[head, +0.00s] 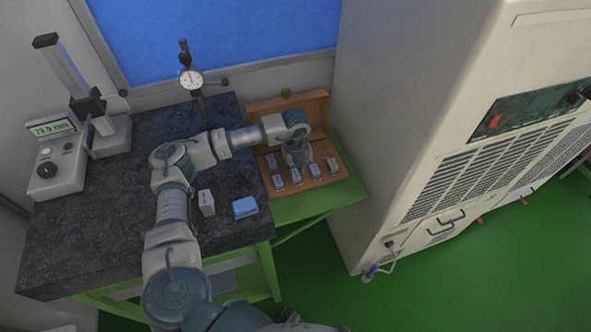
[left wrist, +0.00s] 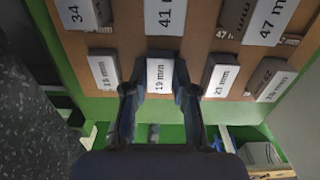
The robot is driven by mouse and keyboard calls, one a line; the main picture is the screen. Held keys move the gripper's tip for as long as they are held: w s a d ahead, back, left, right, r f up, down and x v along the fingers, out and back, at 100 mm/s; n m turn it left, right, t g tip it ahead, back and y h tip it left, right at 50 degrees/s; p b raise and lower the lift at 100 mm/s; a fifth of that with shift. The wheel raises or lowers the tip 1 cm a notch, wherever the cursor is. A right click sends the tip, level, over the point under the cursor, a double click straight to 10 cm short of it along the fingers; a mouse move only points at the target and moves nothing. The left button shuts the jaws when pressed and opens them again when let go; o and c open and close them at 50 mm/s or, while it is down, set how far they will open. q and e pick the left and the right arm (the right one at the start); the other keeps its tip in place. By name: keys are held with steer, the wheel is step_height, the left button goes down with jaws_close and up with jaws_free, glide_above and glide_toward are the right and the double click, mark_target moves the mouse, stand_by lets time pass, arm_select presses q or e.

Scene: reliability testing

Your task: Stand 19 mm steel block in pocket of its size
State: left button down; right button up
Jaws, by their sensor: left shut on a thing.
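The 19 mm steel block (left wrist: 160,76), with a white label reading "19 mm", is between the fingers of my left gripper (left wrist: 160,90), which is shut on it. In the head view my left gripper (head: 297,163) points down over the open wooden case (head: 318,182). The block lies in line with the front row, between the block labelled 15 mm (left wrist: 104,70) and the one labelled 21 mm (left wrist: 222,76). The fingers hide its sides and lower end, so I cannot tell whether it is seated in a pocket. My right gripper is not in view.
Larger labelled blocks, including a 41 mm one (left wrist: 166,14), stand behind. The case's raised lid (head: 290,108) is close behind my arm. A dark granite plate (head: 80,235) carries a dial indicator (head: 190,80), a white block (head: 206,203) and a blue cloth (head: 245,207). A tall cabinet (head: 400,120) stands right.

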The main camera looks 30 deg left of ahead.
mark_target(296, 173)
arm_select(q)
steer(key=c, duration=0.8)
jaws_free()
steer(key=shift+c, duration=0.2)
step_height(296, 173, up, 12)
steer(key=shift+w+f, duration=0.1)
steer(key=shift+f, duration=0.05)
